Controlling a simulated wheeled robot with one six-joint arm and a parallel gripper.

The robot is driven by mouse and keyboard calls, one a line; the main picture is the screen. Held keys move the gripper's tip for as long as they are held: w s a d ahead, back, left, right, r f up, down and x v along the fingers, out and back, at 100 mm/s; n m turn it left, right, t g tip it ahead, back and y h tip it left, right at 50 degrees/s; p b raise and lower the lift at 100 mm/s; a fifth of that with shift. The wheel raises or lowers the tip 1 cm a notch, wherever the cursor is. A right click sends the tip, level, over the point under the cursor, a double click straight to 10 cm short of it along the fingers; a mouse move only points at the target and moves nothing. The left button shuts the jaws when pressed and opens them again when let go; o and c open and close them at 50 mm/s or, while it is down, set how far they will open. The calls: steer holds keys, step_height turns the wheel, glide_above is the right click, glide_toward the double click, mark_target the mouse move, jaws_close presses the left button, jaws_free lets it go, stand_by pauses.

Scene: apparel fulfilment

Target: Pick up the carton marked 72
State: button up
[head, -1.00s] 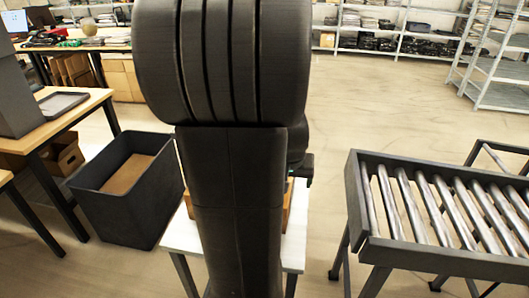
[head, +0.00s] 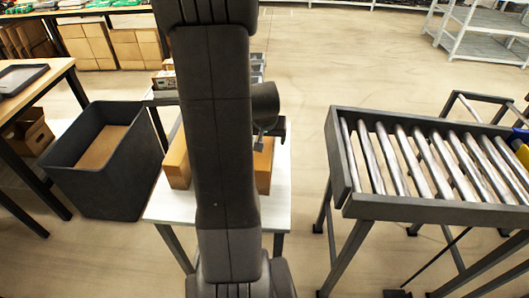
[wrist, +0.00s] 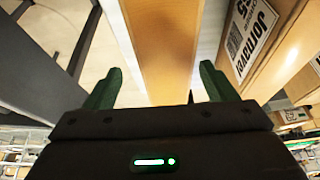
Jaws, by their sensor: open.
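Two brown cartons show on a small white table (head: 270,205) in the head view: a left carton (head: 176,160) and a right carton (head: 263,168). My arm hides the space between them, and no number is readable on either. In the wrist view my gripper (wrist: 157,88) is open, its two green fingers spread apart. A plain brown carton (wrist: 165,45) lies beyond the fingers, in line with the gap between them. Another carton (wrist: 285,45) with a white printed label stands at the right; I cannot read 72 on it. Nothing is held.
A dark open bin (head: 105,185) stands left of the white table. A roller conveyor (head: 430,165) stands to the right with floor between. A wooden table (head: 50,80) is at the left edge, and shelves (head: 485,30) stand at the back right.

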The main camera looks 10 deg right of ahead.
steer(key=shift+a+x, duration=0.15)
steer(key=shift+x, duration=1.15)
steer(key=shift+a+x, duration=0.15)
steer(key=shift+x, duration=1.2)
steer(key=shift+w, duration=0.1)
steer(key=c, duration=1.4)
